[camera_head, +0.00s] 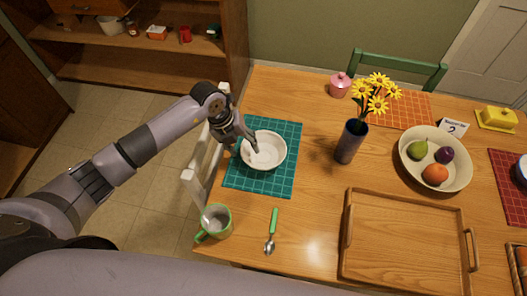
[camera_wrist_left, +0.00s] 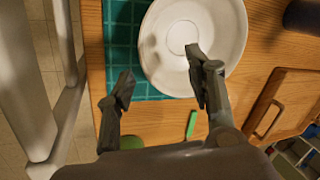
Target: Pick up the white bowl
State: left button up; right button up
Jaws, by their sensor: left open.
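The white bowl (camera_head: 270,155) sits upright on a teal checked placemat (camera_head: 285,128) near the table's left end. It also shows in the left wrist view (camera_wrist_left: 220,22). My left gripper (camera_head: 243,147) reaches down at the bowl's left side. In the left wrist view my left gripper (camera_wrist_left: 159,66) is open, with the bowl's near-left rim between its fingers. One finger is over the bowl's inside and the other is outside it, over the placemat. I cannot tell whether either finger touches the bowl. My right gripper is not in view.
A green-handled mug (camera_head: 216,221) and a spoon (camera_head: 272,232) lie nearer me. A wooden tray (camera_head: 347,218) is at right front. A white chair (camera_head: 196,178) is beside the table.

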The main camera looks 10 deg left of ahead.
aim_at(251, 159)
pick_arm(q)
jog(key=shift+w+p+x, duration=0.15)
jog(key=shift+p+x, duration=0.25)
jog(key=shift+x, duration=1.2)
jog(key=shift+w+p+x, duration=0.1)
jog(key=shift+p+x, duration=0.3)
jog(key=shift+x, duration=1.25)
jog(key=shift+a, duration=0.2)
jog(key=shift+c, duration=0.3)
jog(key=shift+s, duration=0.15)
jog(key=c, duration=1.1)
grip_shut()
